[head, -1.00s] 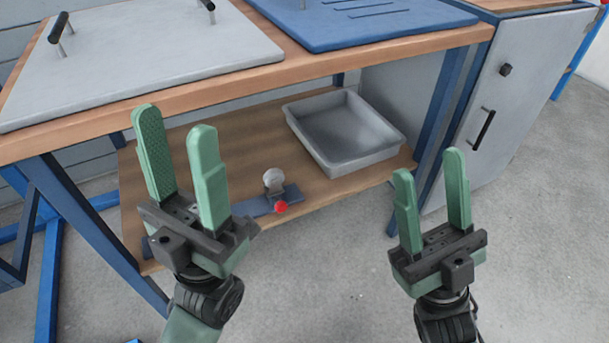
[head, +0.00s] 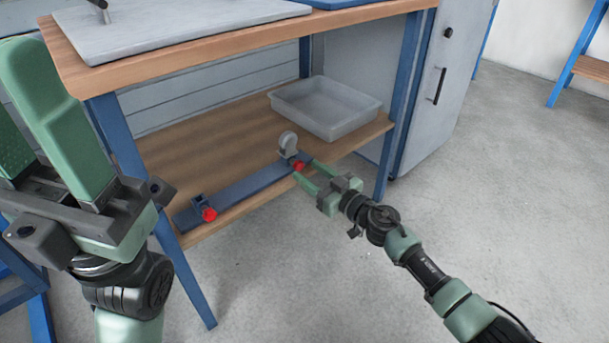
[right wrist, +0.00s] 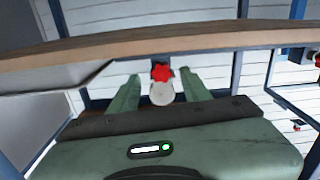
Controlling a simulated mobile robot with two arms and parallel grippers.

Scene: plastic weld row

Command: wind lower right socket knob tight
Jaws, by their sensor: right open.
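The lower right socket knob (head: 298,166) is red and sits at the right end of a dark blue rail (head: 245,188) on the lower shelf. A pale round disc (head: 288,143) stands just behind it. My right gripper (head: 304,170) is open, its fingertips on either side of the knob. In the right wrist view the knob (right wrist: 161,72) lies between the fingertips, with the pale disc (right wrist: 162,95) beside it. I cannot tell whether the fingers touch it. My left gripper (head: 18,110) is open and empty at the left, near the camera, partly out of frame.
A second red knob (head: 209,214) is at the rail's left end. A grey tray (head: 325,108) stands behind on the lower shelf (head: 205,140). The wooden worktop (head: 235,43) overhangs the shelf, and a blue leg (head: 398,105) stands to the right. The floor in front is clear.

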